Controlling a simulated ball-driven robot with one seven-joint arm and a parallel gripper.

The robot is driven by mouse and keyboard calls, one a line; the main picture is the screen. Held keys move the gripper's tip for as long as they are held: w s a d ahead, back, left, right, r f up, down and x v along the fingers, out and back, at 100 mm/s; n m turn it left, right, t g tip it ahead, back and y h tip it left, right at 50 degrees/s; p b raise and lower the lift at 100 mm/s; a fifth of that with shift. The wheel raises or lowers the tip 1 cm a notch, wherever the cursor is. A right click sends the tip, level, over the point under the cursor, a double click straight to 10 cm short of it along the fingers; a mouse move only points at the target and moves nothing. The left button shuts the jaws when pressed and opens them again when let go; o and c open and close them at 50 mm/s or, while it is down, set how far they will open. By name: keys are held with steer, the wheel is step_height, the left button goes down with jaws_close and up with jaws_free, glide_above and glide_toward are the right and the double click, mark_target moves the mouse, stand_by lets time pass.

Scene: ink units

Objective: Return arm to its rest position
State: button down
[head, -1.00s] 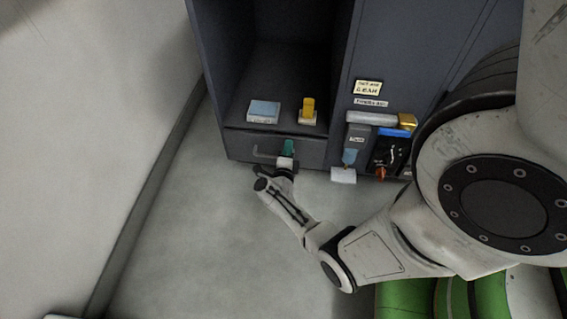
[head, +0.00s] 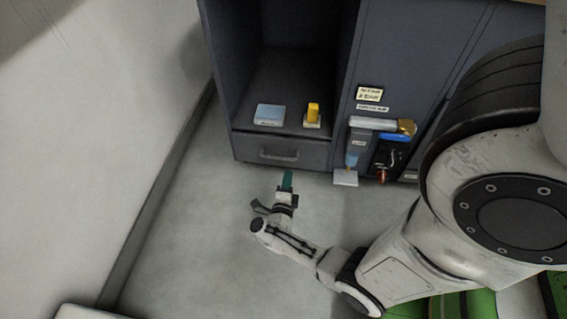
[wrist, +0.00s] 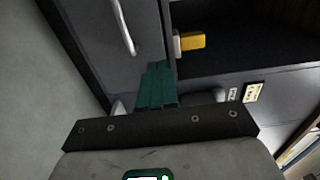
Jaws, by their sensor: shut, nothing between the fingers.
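My gripper (head: 287,181) is in front of the dark cabinet, over the floor, a short way clear of the closed drawer (head: 280,151). Its green fingers are together with nothing between them; they also show in the wrist view (wrist: 156,86). My arm reaches in from the right side of the head view, bent at the elbow near the bottom. In the wrist view the drawer's handle (wrist: 124,28) is beyond the fingers, to their upper left.
A blue-white box (head: 269,114) and a yellow item on a pale base (head: 313,112) sit in the cabinet's open bay. An ink unit with a blue part (head: 352,160) and a white tray (head: 345,178) are to the right. A pale wall (head: 90,130) stands left; the floor between is clear.

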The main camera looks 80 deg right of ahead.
steer(key=shift+a, duration=0.2)
steer(key=w+a+r+n+t+y, duration=0.3)
steer(key=w+a+n+t+y, duration=0.15)
steer(key=w+n+t, duration=0.35)
steer(key=w+a+r+n+t+y, duration=0.2)
steer(key=w+a+n+t+y, duration=0.3)
steer(key=w, duration=0.4)
steer(key=a+r+n+g+y, duration=0.2)
steer(key=a+n+g+y, duration=0.2)
steer(key=a+n+y, duration=0.9)
steer(key=s+a+r+n+g+h, duration=0.1)
steer(key=s+r+n+g+h, duration=0.25)
steer(key=s, duration=0.65)
steer(key=s+a+r+n+g+h, duration=0.1)
steer(key=s+a+r+n+g, duration=0.15)
steer(key=s+n+g, duration=0.55)
step_height(320, 180, up, 35)
steer(key=s+m+t+p, duration=0.1)
steer(key=m+t+p, duration=0.1)
steer(key=p, duration=3.2)
steer(key=shift+d+f+m, duration=0.15)
steer(key=shift+d+m, duration=0.25)
steer(key=shift+m, duration=0.05)
